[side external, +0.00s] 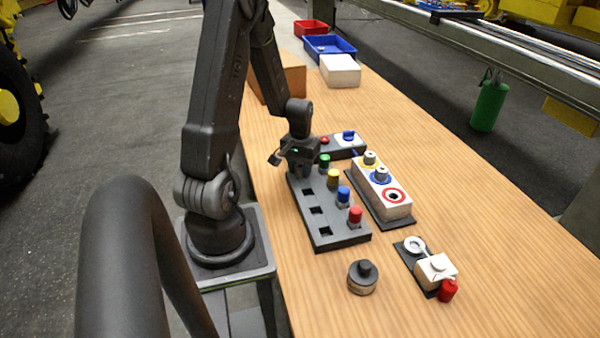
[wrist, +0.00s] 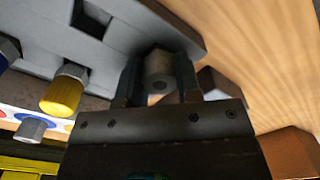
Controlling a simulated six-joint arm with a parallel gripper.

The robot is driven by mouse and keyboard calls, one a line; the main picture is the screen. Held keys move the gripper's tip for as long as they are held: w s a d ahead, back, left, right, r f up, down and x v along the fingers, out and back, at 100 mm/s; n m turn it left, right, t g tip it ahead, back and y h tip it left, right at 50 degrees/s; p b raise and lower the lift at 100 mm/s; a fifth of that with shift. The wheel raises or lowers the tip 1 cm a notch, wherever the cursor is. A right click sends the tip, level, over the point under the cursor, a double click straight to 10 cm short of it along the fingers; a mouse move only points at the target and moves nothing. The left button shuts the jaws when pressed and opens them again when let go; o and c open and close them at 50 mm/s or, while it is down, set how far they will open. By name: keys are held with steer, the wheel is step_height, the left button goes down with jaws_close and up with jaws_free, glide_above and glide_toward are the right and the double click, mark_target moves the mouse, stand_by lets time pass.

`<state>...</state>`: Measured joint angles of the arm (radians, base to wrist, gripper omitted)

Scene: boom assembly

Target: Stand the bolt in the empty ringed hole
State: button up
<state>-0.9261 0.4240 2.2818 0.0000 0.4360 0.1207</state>
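A white block (side external: 378,200) on a dark base stands right of the grey rack. Its red-ringed hole (side external: 394,196) at the near end is empty; its yellow-ringed and blue-ringed holes each hold a grey bolt. Part of the block, with a standing bolt (wrist: 30,128), shows at the wrist view's lower left. My gripper (side external: 301,172) is low over the rack's far left end, away from the red ring. In the wrist view my gripper (wrist: 159,80) has a finger against each side of a grey bolt (wrist: 159,68). I cannot tell whether this bolt is still in a slot.
The grey rack (side external: 340,238) has several empty square slots along its left and colour-capped pegs along its right. A small control box (side external: 348,140) is beyond it. A dark round knob (side external: 363,277) and a small fixture (side external: 435,268) with a red cap stand nearer. Bins are far back.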

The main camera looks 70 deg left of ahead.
mark_target(300, 166)
steer(key=shift+c, duration=1)
steer(key=shift+r, duration=3.05)
step_height(300, 166, up, 11)
steer(key=w+d+m, duration=0.3)
steer(key=w+d, duration=0.3)
steer(key=w, duration=0.4)
steer(key=w+d+m, duration=0.3)
steer(key=w+d, duration=0.6)
steer(key=d, duration=0.3)
steer(key=shift+a+f, duration=0.15)
steer(key=shift+f, duration=2.4)
steer(key=shift+a+f, duration=0.1)
steer(key=shift+f, duration=2.4)
steer(key=shift+f, duration=1.5)
